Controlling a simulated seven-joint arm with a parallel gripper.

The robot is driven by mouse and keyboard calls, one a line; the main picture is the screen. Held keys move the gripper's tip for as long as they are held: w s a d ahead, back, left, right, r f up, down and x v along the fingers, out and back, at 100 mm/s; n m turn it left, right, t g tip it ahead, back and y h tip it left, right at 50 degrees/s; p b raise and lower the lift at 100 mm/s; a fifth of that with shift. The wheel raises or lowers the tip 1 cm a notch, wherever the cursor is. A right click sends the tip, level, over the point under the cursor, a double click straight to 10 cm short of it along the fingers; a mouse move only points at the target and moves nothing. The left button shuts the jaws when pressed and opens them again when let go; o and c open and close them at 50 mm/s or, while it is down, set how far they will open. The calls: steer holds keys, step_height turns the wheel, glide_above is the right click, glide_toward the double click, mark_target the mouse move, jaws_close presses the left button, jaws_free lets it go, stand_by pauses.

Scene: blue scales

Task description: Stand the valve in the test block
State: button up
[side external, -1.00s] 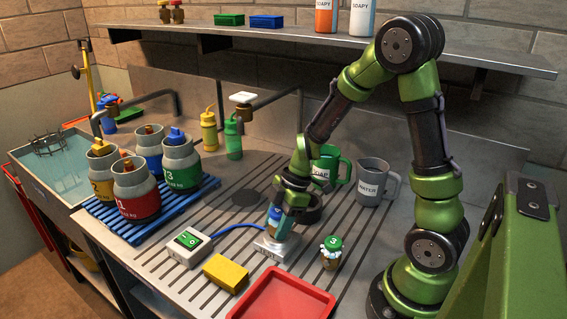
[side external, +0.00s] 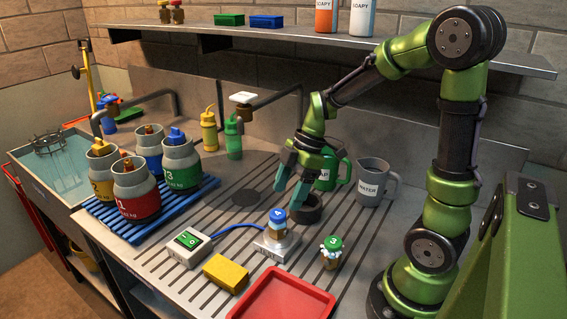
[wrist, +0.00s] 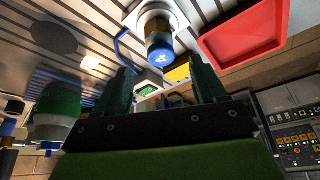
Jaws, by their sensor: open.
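The valve (side external: 278,222) has a blue cap marked 4 and a brass-coloured body. It stands upright in the test block (side external: 268,248), a pale metal block on the ribbed worktop. In the wrist view the blue-capped valve (wrist: 161,55) shows beyond my fingers, seated in the block (wrist: 152,16). My gripper (side external: 288,198) is open and empty. It hangs behind and above the valve, apart from it, near a dark ring. Its two fingers also show in the wrist view (wrist: 163,88). A second valve (side external: 331,252) with a green cap marked 3 stands to the right of the block.
A switch box (side external: 188,246) with a blue cable, a yellow sponge (side external: 226,272) and a red tray (side external: 284,298) lie in front. Several gas bottles stand on a blue pallet (side external: 150,214) at left.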

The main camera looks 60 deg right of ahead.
steer(key=s+a+r+m+t+h, duration=0.1)
steer(key=s+a+r+m, duration=0.3)
steer(key=m, duration=0.4)
steer(key=s+a+r+m+t+h, duration=0.1)
steer(key=s+a+r+m+t, duration=0.3)
steer(key=r+m, duration=0.3)
steer(key=shift+m, duration=0.5)
